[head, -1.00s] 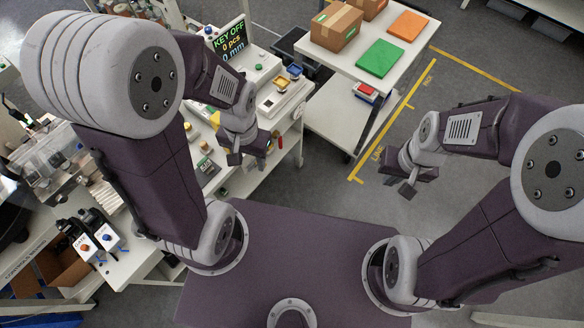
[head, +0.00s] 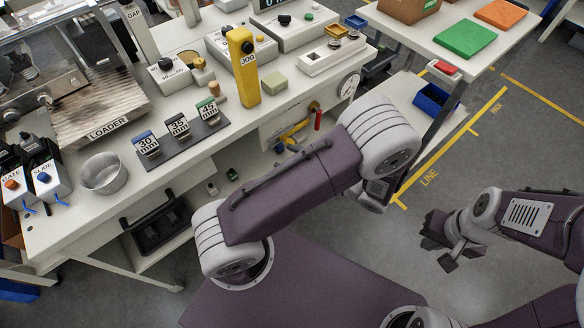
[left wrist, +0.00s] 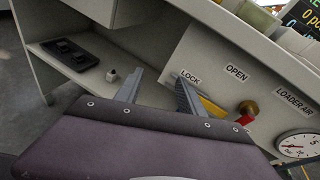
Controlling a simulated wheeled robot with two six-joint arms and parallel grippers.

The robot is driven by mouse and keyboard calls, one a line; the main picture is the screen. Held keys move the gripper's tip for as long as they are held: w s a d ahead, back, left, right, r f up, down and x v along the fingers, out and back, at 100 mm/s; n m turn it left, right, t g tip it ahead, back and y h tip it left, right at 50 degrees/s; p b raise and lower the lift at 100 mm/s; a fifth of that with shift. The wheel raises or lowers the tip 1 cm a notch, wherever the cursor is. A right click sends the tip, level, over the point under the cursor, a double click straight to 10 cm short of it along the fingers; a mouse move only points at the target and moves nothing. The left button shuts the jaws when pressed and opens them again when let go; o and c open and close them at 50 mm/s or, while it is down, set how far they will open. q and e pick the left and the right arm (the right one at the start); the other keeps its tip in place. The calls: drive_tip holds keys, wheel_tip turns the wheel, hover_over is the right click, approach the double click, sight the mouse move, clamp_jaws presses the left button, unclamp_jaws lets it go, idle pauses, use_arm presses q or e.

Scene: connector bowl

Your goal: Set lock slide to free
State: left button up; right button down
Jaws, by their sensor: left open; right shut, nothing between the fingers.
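The loader table's front panel carries a LOCK label (left wrist: 190,78) and an OPEN label (left wrist: 236,73) in the left wrist view. A yellow handle (left wrist: 212,108) and a brass-and-red fitting (left wrist: 247,107) are below them, the handle partly behind a finger. The yellow handle also shows in the head view (head: 296,131). I cannot tell which part is the lock slide or how it is set. My right gripper (head: 442,256) is shut and empty over the floor.
The loader table (head: 185,180) holds a metal bowl (head: 103,173), several labelled blocks and a yellow JOG pendant (head: 243,68). A gauge (left wrist: 297,145) sits right of the handle. A cart (head: 420,35) stands to the right. The floor before the table is partly open.

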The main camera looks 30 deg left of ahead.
use_arm(q)
drive_tip(key=w+d+f+m+t+y+b, duration=0.2)
drive_tip(key=w+d+f+m+t+b, duration=0.2)
drive_tip(key=f+t, duration=0.15)
drive_tip(key=shift+h, duration=0.3)
drive_tip(key=b+x, duration=0.2)
drive_tip(key=x, duration=0.6)
drive_tip(key=shift+w+a, duration=0.3)
drive_tip(key=shift+w, duration=0.05)
use_arm(e)
wheel_tip(320, 180, down, 10)
drive_tip(key=shift+r, duration=0.1)
use_arm(q)
clamp_jaws()
